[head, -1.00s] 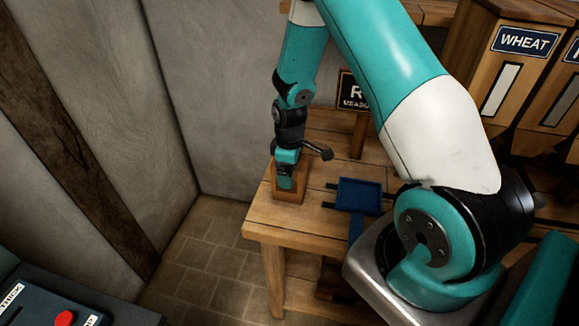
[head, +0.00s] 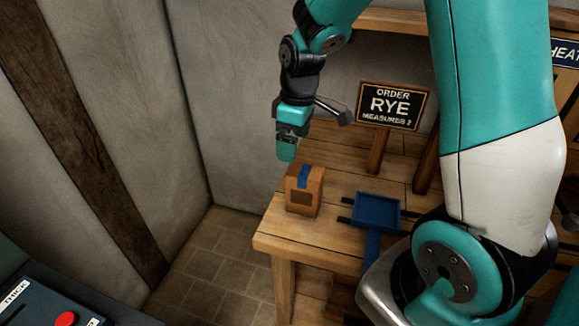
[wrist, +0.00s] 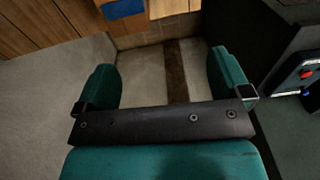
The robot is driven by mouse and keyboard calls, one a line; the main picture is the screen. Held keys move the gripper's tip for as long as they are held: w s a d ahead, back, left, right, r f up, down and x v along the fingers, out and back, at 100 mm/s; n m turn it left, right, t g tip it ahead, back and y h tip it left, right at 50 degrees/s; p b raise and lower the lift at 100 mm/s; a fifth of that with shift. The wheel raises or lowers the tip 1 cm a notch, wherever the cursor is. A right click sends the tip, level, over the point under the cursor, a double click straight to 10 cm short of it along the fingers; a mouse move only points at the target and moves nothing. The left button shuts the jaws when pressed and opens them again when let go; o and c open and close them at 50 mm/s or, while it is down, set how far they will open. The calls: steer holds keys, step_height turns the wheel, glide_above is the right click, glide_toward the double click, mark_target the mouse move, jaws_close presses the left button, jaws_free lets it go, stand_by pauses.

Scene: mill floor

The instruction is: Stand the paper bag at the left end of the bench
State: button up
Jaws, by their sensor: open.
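The brown paper bag (head: 305,196) with a blue strip at its top stands upright on the left end of the wooden bench (head: 290,243). My gripper (head: 287,152) is above the bag and slightly to its left, apart from it. In the wrist view its two teal fingers (wrist: 163,82) are spread wide with nothing between them. The bag is not clearly seen in the wrist view.
A sign reading "ORDER RYE MEASURES 2" (head: 391,106) stands behind. Wooden bins are at the right. A panel with a red button (head: 66,319) is at lower left.

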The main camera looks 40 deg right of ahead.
steer(key=s+a+r+y, duration=0.1)
steer(key=s+a+r, duration=0.4)
steer(key=s+a, duration=0.3)
steer(key=s+a+r+y, duration=0.2)
steer(key=s+a+r, duration=0.3)
steer(key=s+a, duration=0.4)
steer(key=s, duration=0.3)
steer(key=shift+s+a+r, duration=0.2)
steer(key=shift+s+a, duration=0.1)
